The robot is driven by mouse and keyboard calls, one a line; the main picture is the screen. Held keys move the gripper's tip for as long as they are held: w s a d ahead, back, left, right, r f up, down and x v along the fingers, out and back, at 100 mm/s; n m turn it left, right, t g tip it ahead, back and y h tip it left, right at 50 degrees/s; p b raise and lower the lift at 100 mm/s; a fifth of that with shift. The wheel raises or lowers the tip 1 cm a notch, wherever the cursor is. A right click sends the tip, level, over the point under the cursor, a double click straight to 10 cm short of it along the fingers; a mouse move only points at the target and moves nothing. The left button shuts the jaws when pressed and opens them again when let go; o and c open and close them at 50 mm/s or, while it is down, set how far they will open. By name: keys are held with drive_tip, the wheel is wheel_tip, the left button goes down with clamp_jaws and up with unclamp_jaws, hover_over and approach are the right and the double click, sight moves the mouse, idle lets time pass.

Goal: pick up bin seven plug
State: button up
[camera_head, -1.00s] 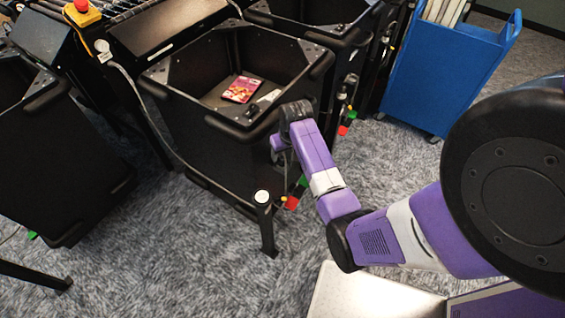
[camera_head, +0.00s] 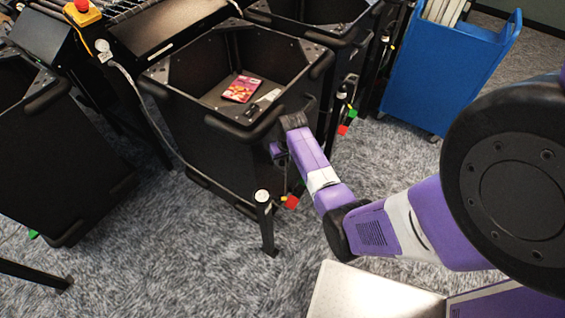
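A black bin (camera_head: 215,145) stands at the centre, with a red-and-purple box (camera_head: 242,88) and a small dark item (camera_head: 262,103) inside. No plug can be clearly made out, and I cannot read a bin number. A small red block (camera_head: 290,202) and a yellow bit sit by the bin's front right post, with green partly hidden behind my arm. My gripper (camera_head: 280,158) is low beside the bin's right side, below its rim. It is small and mostly hidden by my wrist, so its fingers and any hold do not show.
Another black bin (camera_head: 60,150) stands at the left and one (camera_head: 315,32) behind. A post with a white round top (camera_head: 262,196) is close to my gripper. A blue cart (camera_head: 440,70) stands at the back right. Carpet (camera_head: 170,250) is open in front.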

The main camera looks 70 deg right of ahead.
sight(283, 159)
clamp_jaws()
drive_tip(key=shift+r, duration=0.15)
drive_tip(key=shift+r, duration=0.6)
wheel_tip(283, 159, up, 2)
drive_tip(key=shift+r, duration=0.1)
drive_tip(key=s+a+b, duration=0.2)
drive_tip(key=s+a, duration=0.2)
drive_tip(key=s, duration=1.3)
drive_tip(key=shift+s, duration=0.25)
